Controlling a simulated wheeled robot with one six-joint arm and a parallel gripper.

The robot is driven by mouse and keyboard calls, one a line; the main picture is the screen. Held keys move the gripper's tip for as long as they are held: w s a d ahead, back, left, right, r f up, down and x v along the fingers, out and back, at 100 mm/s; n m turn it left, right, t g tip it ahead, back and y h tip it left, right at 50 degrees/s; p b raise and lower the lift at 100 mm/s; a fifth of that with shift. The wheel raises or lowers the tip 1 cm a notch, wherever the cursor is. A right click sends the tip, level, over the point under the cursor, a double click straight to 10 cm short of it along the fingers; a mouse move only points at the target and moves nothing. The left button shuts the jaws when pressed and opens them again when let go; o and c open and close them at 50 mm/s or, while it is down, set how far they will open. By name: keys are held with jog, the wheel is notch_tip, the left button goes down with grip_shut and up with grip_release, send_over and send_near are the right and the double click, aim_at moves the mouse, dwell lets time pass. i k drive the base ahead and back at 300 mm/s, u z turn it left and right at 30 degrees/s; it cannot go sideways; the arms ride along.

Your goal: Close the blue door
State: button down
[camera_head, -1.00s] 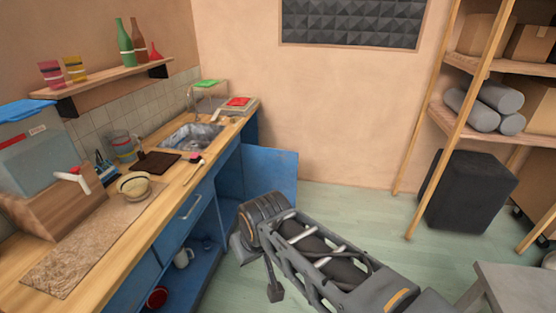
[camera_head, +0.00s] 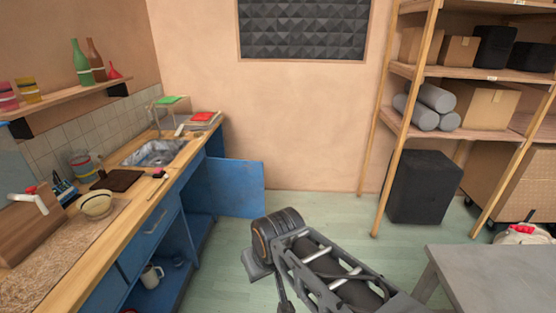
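The blue door (camera_head: 235,187) stands open at the far end of the blue counter cabinet (camera_head: 150,236), swung out to the right towards the back wall. Its flat face shows, and the cabinet beside it is open at the front. My arm reaches in from the lower right, in front of the door and apart from it in the picture. The end of my arm is at the middle of the view, above the green floor. My gripper's fingers are hidden or too unclear to read, so I cannot tell whether they are open or shut.
A sink (camera_head: 155,153), a bowl (camera_head: 95,204) and a dark board (camera_head: 117,180) are on the wooden counter. A mug (camera_head: 151,276) stands inside the cabinet. A grey table (camera_head: 490,280) is at the lower right, with a black box (camera_head: 424,187) behind it. Floor between is clear.

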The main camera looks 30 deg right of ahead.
aim_at(237, 185)
jog(key=z, duration=0.85)
jog(key=i, duration=1.1)
jog(key=z, duration=0.7)
jog(key=i, duration=1.4)
jog(key=u, duration=0.95)
jog(key=i, duration=0.9)
jog(key=u, duration=1.3)
jog(key=i, duration=0.3)
jog(key=u, duration=0.25)
